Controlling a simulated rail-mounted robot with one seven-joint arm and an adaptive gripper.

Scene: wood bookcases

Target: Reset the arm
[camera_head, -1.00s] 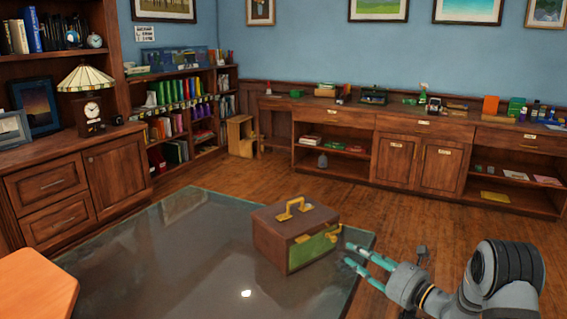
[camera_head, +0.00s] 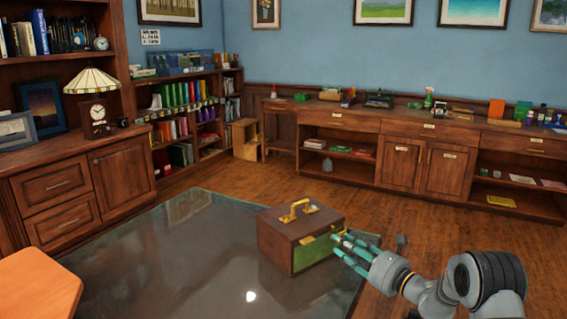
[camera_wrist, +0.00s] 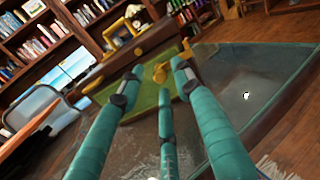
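My gripper (camera_head: 345,245) is at the lower right in the head view, its teal fingers pointing left toward the box. In the wrist view the fingers of my gripper (camera_wrist: 155,85) are spread apart with nothing between them. A brown box with a green front panel and a brass handle (camera_head: 300,238) stands on the dark glossy table top. In the head view the fingertips overlap the box's right edge; I cannot tell whether they touch it. The box also shows beyond the fingers in the wrist view (camera_wrist: 146,103), with a brass latch (camera_wrist: 160,73) on its front.
The glossy table top (camera_head: 170,262) is bare to the left of the box. An orange-brown seat or surface (camera_head: 38,284) is at the lower left. A long wooden cabinet (camera_head: 405,165) and bookcases (camera_head: 185,110) line the walls. Wood floor lies between.

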